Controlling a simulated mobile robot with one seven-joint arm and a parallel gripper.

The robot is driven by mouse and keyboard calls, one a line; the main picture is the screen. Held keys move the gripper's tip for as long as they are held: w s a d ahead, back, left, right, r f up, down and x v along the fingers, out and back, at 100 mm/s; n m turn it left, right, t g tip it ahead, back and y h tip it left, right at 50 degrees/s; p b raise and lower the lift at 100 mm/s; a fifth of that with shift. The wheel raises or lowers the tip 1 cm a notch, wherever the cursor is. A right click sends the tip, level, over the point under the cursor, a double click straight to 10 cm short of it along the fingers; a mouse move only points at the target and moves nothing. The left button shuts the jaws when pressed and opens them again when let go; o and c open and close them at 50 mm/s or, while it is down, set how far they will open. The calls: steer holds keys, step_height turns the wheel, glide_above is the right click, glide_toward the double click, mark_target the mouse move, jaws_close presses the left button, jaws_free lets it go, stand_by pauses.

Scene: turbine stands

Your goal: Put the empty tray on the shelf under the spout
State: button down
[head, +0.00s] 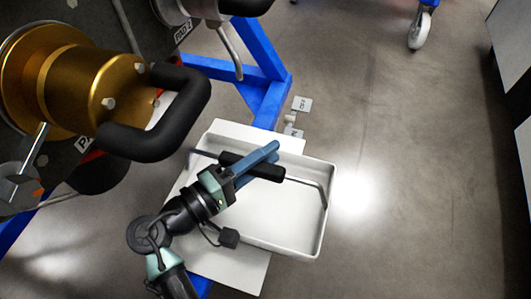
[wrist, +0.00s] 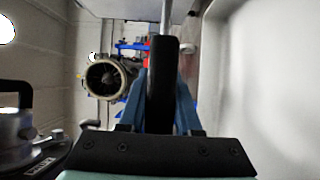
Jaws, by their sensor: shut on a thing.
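The white rectangular tray (head: 285,222) is empty and has a bar handle with a black grip (head: 262,172). My gripper (head: 260,160) is shut on that grip; in the wrist view the black grip (wrist: 162,85) stands between the blue fingers. The white shelf (head: 232,272) lies below and partly behind the tray. The tray overlaps it and sticks out past its right edge. I cannot tell whether the tray touches the shelf. The bent metal spout (head: 230,52) hangs at the top, up and left of the tray. A white tray wall (wrist: 265,80) fills the right of the wrist view.
A blue stand frame (head: 262,75) rises behind the shelf. A gold cylinder (head: 80,85) and a thick black handle (head: 165,120) jut out at the left, close to my arm. Small plates, one marked OFF (head: 302,104), sit behind the tray.

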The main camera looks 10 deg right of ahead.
steer(key=shift+f, duration=0.15)
steer(key=shift+c, duration=1.8)
jaws_free()
steer(key=shift+f, duration=0.1)
steer(key=p+v, duration=0.1)
steer(key=v, duration=0.6)
steer(key=shift+p, duration=0.3)
